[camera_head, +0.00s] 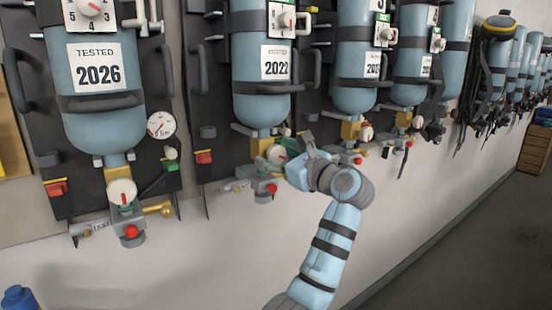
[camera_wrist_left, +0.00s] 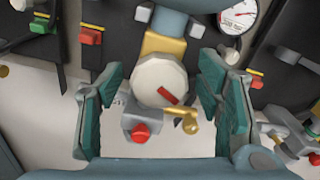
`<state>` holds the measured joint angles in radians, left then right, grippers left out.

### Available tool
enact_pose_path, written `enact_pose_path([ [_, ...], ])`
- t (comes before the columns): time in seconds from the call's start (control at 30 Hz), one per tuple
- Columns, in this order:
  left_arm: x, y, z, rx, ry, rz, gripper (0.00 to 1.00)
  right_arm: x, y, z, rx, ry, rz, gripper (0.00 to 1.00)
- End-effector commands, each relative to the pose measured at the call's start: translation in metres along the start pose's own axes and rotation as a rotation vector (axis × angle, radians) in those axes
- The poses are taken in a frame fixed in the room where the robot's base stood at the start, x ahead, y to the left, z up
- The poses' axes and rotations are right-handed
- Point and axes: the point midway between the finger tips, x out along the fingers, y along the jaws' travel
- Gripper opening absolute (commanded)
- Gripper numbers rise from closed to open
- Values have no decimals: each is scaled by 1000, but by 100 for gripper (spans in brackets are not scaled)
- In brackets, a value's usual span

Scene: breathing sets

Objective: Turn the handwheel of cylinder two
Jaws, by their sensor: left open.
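The second cylinder from the left (camera_head: 259,100) is light blue, hangs upright on a dark board and bears a "2022" label. Its pale round handwheel (camera_head: 276,154) sits below its brass neck, partly hidden by my left gripper (camera_head: 290,160). In the left wrist view the handwheel (camera_wrist_left: 155,78) is a cream disc with a red mark pointing to the lower right. My left gripper (camera_wrist_left: 163,100) is open, with one green-padded finger on each side of the handwheel. Narrow gaps show, and I see no clear contact.
Below the handwheel are a grey valve body with a red knob (camera_wrist_left: 141,133) and a brass fitting (camera_wrist_left: 188,120). The "2026" cylinder (camera_head: 105,90) hangs to the left, and more cylinders line the wall to the right. A gauge (camera_wrist_left: 237,15) is at upper right in the wrist view.

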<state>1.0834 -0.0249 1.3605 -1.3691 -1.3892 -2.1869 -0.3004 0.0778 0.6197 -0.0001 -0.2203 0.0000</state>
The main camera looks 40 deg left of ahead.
Motion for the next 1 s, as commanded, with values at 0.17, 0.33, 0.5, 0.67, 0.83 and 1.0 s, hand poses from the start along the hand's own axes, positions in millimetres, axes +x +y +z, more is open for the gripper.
enact_pose_path([
  [0.17, 7, 0, 0, 0, 1, 0, 60, 1, 0, 0, 0, 1, 0, 42],
  [0.33, 6, 0, 1, 0, 1, 0, 59, 1, 0, 0, 0, 1, 0, 42],
  [0.5, 6, 0, 1, 0, 1, 0, 31, 1, 0, 0, 0, 1, 0, 42],
  [0.67, 6, 0, 1, 0, 1, -1, 12, 1, 1, -1, 0, 1, 1, 42],
  [0.83, 6, 0, 1, -8, 1, -1, 12, 0, 2, -1, -1, 1, 3, 42],
  [1.0, 6, 0, 2, -50, 1, -1, 12, -4, 3, -1, -1, 1, 3, 42],
])
